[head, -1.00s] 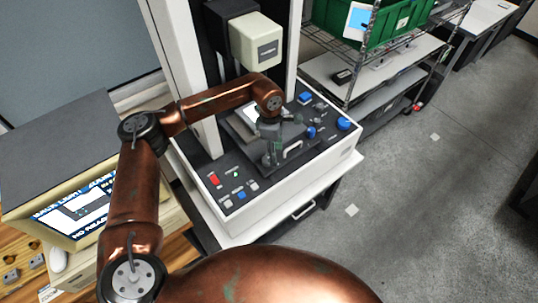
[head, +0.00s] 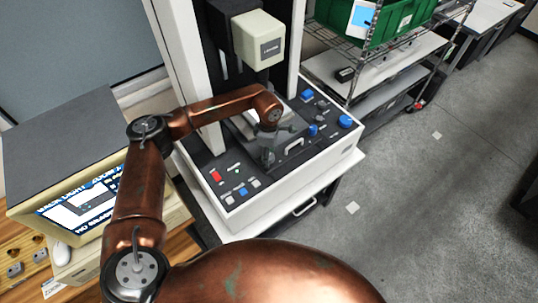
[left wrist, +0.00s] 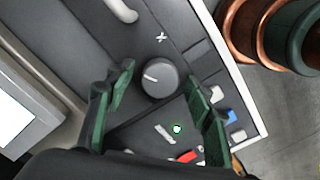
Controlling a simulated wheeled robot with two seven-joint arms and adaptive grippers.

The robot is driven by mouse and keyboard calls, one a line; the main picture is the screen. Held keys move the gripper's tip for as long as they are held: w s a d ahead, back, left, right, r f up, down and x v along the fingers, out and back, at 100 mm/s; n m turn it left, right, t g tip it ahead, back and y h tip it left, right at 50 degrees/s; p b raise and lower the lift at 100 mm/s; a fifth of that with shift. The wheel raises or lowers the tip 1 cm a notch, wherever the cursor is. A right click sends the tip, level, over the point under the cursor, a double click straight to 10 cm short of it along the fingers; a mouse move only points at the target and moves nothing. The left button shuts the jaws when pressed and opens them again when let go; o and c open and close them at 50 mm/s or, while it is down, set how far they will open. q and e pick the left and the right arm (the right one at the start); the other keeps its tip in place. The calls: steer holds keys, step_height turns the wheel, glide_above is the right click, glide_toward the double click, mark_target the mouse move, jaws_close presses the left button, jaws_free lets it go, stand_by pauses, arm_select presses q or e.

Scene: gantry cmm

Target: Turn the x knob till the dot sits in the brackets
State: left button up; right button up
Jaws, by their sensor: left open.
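The x knob (left wrist: 160,78) is a round dark grey dial with a white pointer line, beside a white X mark (left wrist: 162,37) on the dark panel. My left gripper (left wrist: 157,84) is open, with its green fingers on either side of the knob; a gap shows on both sides, and I cannot tell how deep the fingers reach. In the head view the left gripper (head: 272,148) is over the machine's control panel and hides the knob. The monitor (head: 82,206) at the left shows a blue and white readout with a dark picture area; dot and brackets are too small to make out.
A handle (head: 293,146) stands on the panel near the gripper. Red, white and blue buttons (head: 243,191) are at the panel's front left, and blue knobs (head: 345,121) at its right. The machine's white head (head: 258,40) hangs above. Open floor lies to the right.

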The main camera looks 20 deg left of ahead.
arm_select(q)
steer(key=shift+c, duration=0.5)
steer(key=c, duration=1.1)
steer(key=shift+o, duration=0.2)
steer(key=shift+n, duration=0.3)
steer(key=n+b, duration=0.1)
steer(key=n, duration=1)
steer(key=shift+n, duration=0.3)
steer(key=o, duration=1.2)
steer(key=shift+c, duration=0.2)
